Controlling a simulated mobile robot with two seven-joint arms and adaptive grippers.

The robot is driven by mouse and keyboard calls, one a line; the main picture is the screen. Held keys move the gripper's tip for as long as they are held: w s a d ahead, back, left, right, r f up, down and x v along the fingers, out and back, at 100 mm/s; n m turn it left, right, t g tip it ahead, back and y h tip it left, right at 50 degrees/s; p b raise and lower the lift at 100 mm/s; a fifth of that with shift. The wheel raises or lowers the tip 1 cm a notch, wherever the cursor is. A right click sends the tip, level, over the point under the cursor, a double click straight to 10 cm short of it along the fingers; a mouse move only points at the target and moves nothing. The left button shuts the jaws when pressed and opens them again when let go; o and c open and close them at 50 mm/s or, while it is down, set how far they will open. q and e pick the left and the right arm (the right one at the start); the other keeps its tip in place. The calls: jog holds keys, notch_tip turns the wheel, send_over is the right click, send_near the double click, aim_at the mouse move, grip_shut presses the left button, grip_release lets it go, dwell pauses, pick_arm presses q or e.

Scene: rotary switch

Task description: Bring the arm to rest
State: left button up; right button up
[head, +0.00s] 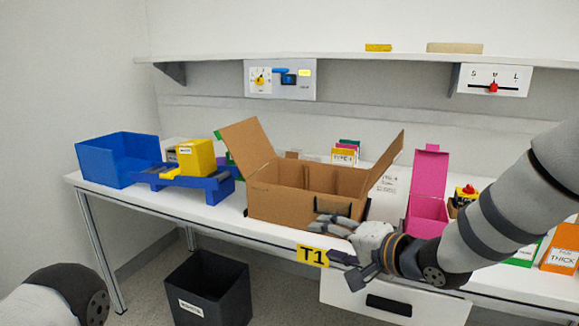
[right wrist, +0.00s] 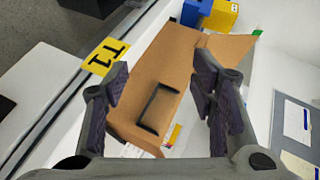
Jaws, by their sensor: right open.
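My right gripper (head: 337,243) is open and empty in front of the table's front edge, close to the cardboard box (head: 292,208). In the right wrist view the two fingers of my right gripper (right wrist: 160,78) stand wide apart, with the cardboard box (right wrist: 190,75) and its black handle frame beyond them. The wall panel (head: 280,80) holds a round white dial with a yellow knob (head: 260,79), a blue part and a small yellow label. It is far behind the gripper. Part of my left arm shows at the bottom left; its gripper is out of view.
On the white table (head: 180,203) stand a blue bin (head: 112,163), a yellow box (head: 197,157) on a blue stand, and a pink box (head: 428,205). A slider panel (head: 493,80) hangs at right. A black bin (head: 208,290) stands on the floor. The drawer (head: 400,303) is below my right arm.

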jog(key=s+d+f+n+g+h, duration=0.1)
jog(key=s+d+f+g+h, duration=0.15)
jog(key=s+f, duration=0.8)
jog(key=s+d+f+n+g+h, duration=0.1)
jog(key=s+d+f+g+h, duration=0.15)
jog(key=s+f, duration=0.85)
jog(key=s+d+f+n+g+h, duration=0.1)
jog(key=s+d+f+g, duration=0.1)
jog(key=s, duration=0.8)
jog(key=s+d+f+n+g+h, duration=0.1)
jog(key=s+d+f+n+g, duration=0.1)
jog(key=s, duration=0.8)
jog(key=s+d+f+n+g+h, duration=0.1)
jog(key=s+d+g, duration=0.3)
jog(key=s, duration=0.5)
jog(key=shift+s+d+f+n+p, duration=0.4)
jog(key=shift+d+f+n, duration=0.2)
jog(key=shift+f, duration=0.2)
